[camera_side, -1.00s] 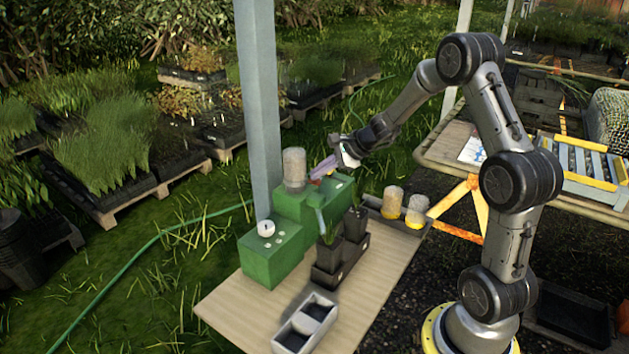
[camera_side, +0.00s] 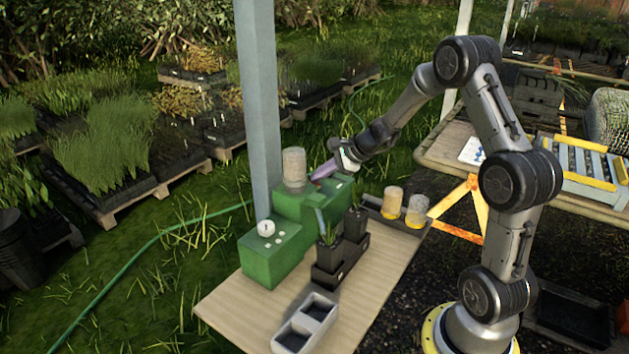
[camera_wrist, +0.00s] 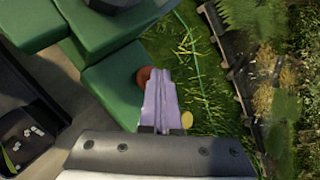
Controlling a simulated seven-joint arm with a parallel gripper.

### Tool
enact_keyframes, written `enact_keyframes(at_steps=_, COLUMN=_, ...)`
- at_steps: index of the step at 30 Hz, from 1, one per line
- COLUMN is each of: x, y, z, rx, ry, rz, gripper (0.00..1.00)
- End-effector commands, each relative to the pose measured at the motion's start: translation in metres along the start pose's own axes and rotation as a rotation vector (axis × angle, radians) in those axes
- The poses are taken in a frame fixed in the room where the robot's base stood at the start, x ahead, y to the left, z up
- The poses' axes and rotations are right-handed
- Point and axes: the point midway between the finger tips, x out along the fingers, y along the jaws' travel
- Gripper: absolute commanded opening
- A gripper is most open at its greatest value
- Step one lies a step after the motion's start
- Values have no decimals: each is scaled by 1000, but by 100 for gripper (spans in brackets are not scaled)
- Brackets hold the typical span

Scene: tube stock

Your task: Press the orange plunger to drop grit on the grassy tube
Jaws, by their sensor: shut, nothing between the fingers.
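The plunger is not clear in the side view. Two dark tubes with green shoots stand in a black holder in front of the dispenser: a nearer tube (camera_side: 328,257) and a farther tube (camera_side: 355,225). I cannot surely tell which is the grassy one.
A clear hopper (camera_side: 294,168) tops the dispenser, and a white dial (camera_side: 266,228) sits at its left. A grey two-part tray (camera_side: 305,323) lies at the bench front.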

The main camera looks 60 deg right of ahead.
Motion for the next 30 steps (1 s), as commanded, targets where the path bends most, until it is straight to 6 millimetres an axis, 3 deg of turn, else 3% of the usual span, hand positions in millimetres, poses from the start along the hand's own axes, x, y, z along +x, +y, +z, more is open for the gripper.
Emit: enact_keyframes(at_steps=30, x=-17, y=-12, z=12, rx=1, ry=1, rz=1, gripper=0)
